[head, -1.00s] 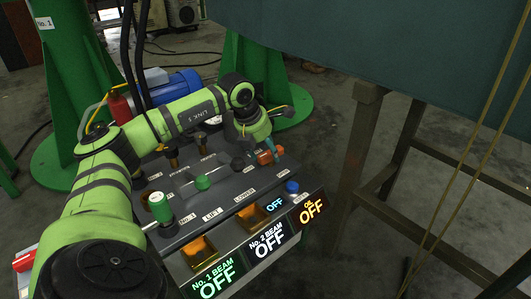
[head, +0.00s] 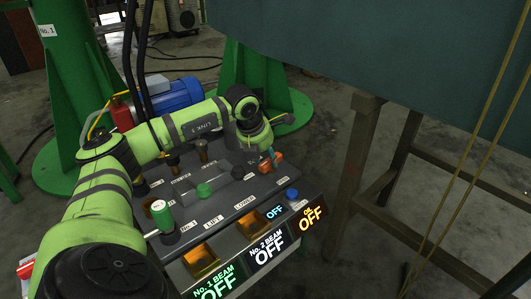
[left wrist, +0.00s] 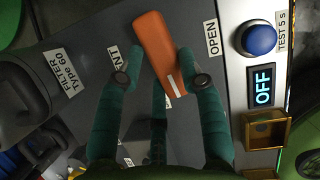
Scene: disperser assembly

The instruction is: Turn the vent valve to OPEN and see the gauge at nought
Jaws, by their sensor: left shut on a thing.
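The handle lies slantwise, between the partly covered VENT label (left wrist: 111,60) and the OPEN label (left wrist: 212,38). A white mark shows near its lower end. In the head view the handle (head: 268,168) and my left gripper (head: 275,157) are small, at the panel's far right. The gauge's face cannot be made out. My right gripper is not in view.
A blue button (left wrist: 260,38) and a lit OFF display (left wrist: 263,85) sit beside OPEN. A black filter housing (left wrist: 22,100) stands on the other side.

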